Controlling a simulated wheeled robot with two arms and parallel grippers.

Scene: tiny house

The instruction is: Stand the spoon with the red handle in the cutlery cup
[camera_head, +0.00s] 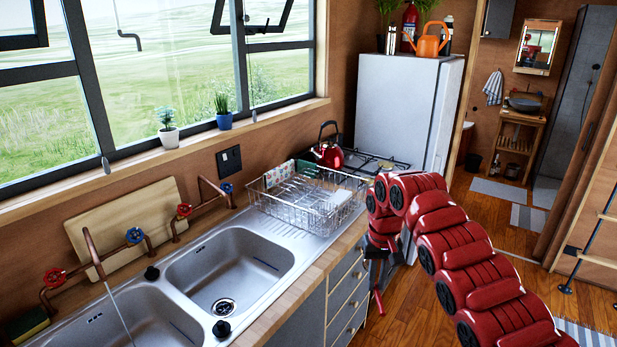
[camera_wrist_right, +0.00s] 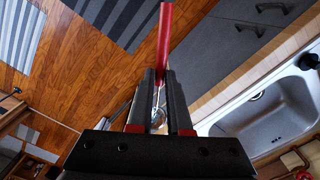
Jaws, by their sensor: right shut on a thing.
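My right gripper (camera_head: 378,262) hangs in front of the counter's drawers, beyond the dish rack's right end. In the right wrist view its fingers (camera_wrist_right: 163,100) are shut on the spoon with the red handle (camera_wrist_right: 165,42). The handle sticks out past the fingertips; a thin metal part and a shiny rounded end lie back between the fingers. In the head view a short red handle (camera_head: 379,302) shows below the gripper, slightly tilted. I cannot make out the cutlery cup in either view. My left gripper is not in view.
A wire dish rack (camera_head: 297,215) with several items stands on the counter beside the double sink (camera_head: 230,266). Behind it are a red kettle (camera_head: 328,154) and a stove (camera_head: 372,163). A white fridge (camera_head: 405,105) stands beyond.

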